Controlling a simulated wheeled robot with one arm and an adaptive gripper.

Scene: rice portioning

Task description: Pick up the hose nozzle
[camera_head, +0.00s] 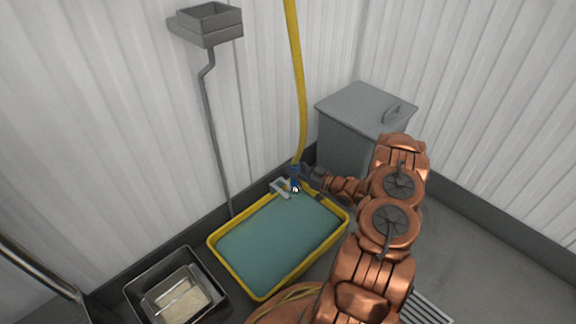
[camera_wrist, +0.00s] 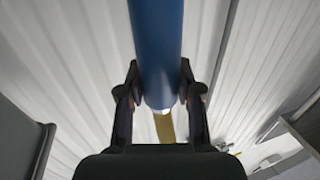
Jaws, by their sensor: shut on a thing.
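The hose nozzle (camera_head: 295,184) is a blue cylinder at the end of the yellow hose (camera_head: 299,90), at the back corner of the yellow tub. My gripper (camera_head: 308,174) reaches it from the right and is shut on it. In the wrist view the blue nozzle (camera_wrist: 157,45) stands between the two dark fingers of my gripper (camera_wrist: 160,92), one on each side. A bit of yellow hose (camera_wrist: 165,127) shows beyond the nozzle. The finger contact is partly hidden in the head view.
The yellow tub (camera_head: 213,245) of blue-green liquid lies below the nozzle, with a pale handle-like piece (camera_head: 280,188) at its back edge. A grey lidded bin (camera_head: 345,135) stands behind my arm. A dark tray with rice (camera_head: 137,290) is at front left. Corrugated walls (camera_head: 120,110) close the back.

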